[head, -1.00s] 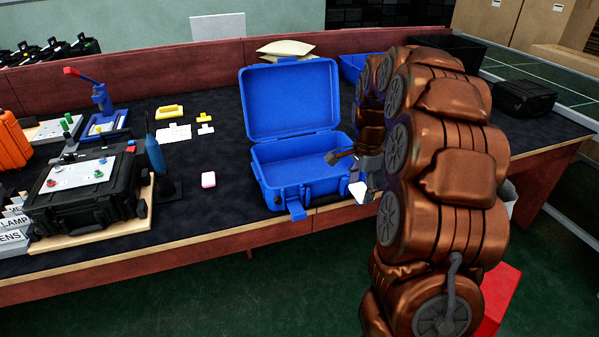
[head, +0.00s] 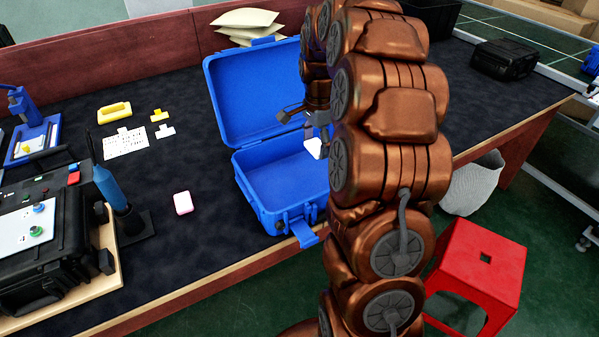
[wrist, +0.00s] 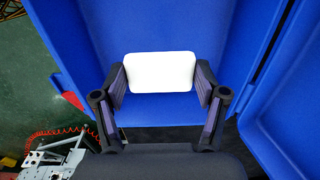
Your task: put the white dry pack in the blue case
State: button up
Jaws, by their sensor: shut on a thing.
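The blue case (head: 262,217) stands open on the dark table, its lid (head: 235,95) tilted up at the back. Its visible floor is bare; my arm hides its right end. The white dry pack (wrist: 160,72) is held between the two fingers of my gripper (wrist: 160,90) in the wrist view, with blue case walls around it. In the head view, the pack (head: 314,148) shows as a small white patch beside my arm, at the right part of the case. My gripper (head: 308,128) is mostly hidden there by my arm. I cannot tell its height above the case floor.
A pink-edged white block (head: 183,203) lies left of the case. A black case (head: 55,255) with a panel stands at the left, beside a blue bottle-like tool (head: 110,187). A red stool (head: 478,270) and a pale bin (head: 473,185) stand on the floor at right.

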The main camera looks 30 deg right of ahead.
jog(key=shift+s+a+f, duration=0.1)
jog(key=shift+s+f, duration=0.05)
jog(key=shift+f, duration=0.1)
send_over(314, 178)
notch_tip(314, 178, down, 5)
jog(key=shift+f+p, duration=0.1)
jog(key=shift+p, duration=0.3)
jog(key=shift+f, duration=2.05)
jog(key=shift+f, duration=0.1)
jog(key=o, duration=1)
